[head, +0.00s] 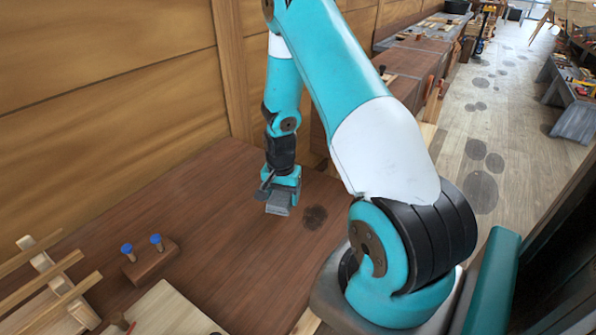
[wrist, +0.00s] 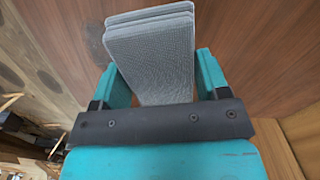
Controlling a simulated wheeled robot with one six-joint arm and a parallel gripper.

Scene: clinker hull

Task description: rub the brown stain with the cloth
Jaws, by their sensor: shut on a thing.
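My gripper (head: 281,192) is shut on a folded grey cloth (head: 279,205) over the brown wooden bench. In the wrist view the cloth (wrist: 152,55) stands out between the two teal fingers (wrist: 155,80), its layers stacked. The brown stain (head: 314,217) is a dark blotchy patch on the bench, just right of the cloth in the head view. The cloth looks beside the stain, not over it. I cannot tell whether the cloth touches the bench. The stain is not visible in the wrist view.
A wooden block with two blue-topped pegs (head: 150,259) stands at the front left of the bench (head: 190,215). A wooden rack (head: 52,280) and a pale board (head: 170,312) lie nearer. A plank wall (head: 110,90) rises behind. The bench between block and cloth is clear.

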